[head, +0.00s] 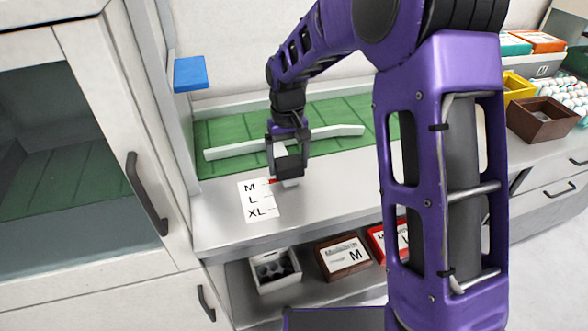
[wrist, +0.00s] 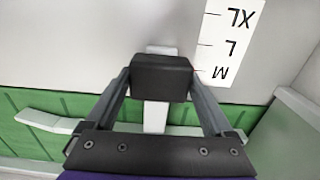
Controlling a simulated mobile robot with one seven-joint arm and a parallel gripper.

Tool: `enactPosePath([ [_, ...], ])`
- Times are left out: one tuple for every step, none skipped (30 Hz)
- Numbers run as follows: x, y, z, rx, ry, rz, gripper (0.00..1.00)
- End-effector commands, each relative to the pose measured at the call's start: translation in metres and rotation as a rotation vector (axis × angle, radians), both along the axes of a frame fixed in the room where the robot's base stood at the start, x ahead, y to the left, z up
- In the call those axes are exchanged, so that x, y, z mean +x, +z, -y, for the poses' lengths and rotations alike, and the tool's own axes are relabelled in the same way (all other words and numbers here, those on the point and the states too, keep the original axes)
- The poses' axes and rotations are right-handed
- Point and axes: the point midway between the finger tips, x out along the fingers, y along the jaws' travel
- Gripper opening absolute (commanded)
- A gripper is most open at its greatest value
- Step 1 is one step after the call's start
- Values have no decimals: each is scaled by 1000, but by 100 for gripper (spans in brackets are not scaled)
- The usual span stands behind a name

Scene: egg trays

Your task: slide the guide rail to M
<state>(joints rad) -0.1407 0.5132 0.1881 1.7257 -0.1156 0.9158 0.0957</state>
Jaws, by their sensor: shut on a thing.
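The white guide rail (head: 232,151) lies across the green belt, with a bend near its right end. Its white stem runs toward the counter's front and also shows in the wrist view (wrist: 156,116). The white size card (head: 258,201) reads M, L, XL, with M nearest the belt. A small red pointer (head: 273,181) beside my gripper is at about the M line; exact alignment is hard to tell.
A blue block (head: 190,73) juts out at the left, by a glass-fronted cabinet (head: 75,130). Labelled boxes (head: 343,258) stand on the shelf below the counter. Brown and yellow boxes and egg trays are at the far right. The counter right of my gripper looks clear.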

Motion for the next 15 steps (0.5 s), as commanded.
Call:
enactPosePath([
  [5,2,-2,2,-1,4,0],
  [7,2,-3,2,-1,4,0],
  [9,2,-3,2,-1,5,0],
  [10,1,-3,2,-1,6,0],
  [10,1,-3,2,-1,7,0],
  [11,1,-3,2,-1,8,0],
  [11,1,-3,2,-1,9,0],
  [11,2,-3,3,-1,10,0],
  [11,2,-3,3,-1,11,0],
  [11,2,-3,3,-1,12,0],
  [12,2,-4,3,-1,12,0],
  [12,2,-4,4,-1,12,0],
  [12,2,-4,4,-1,13,91],
  [12,2,-3,4,-1,13,96],
  [11,2,-3,3,-1,12,100],
])
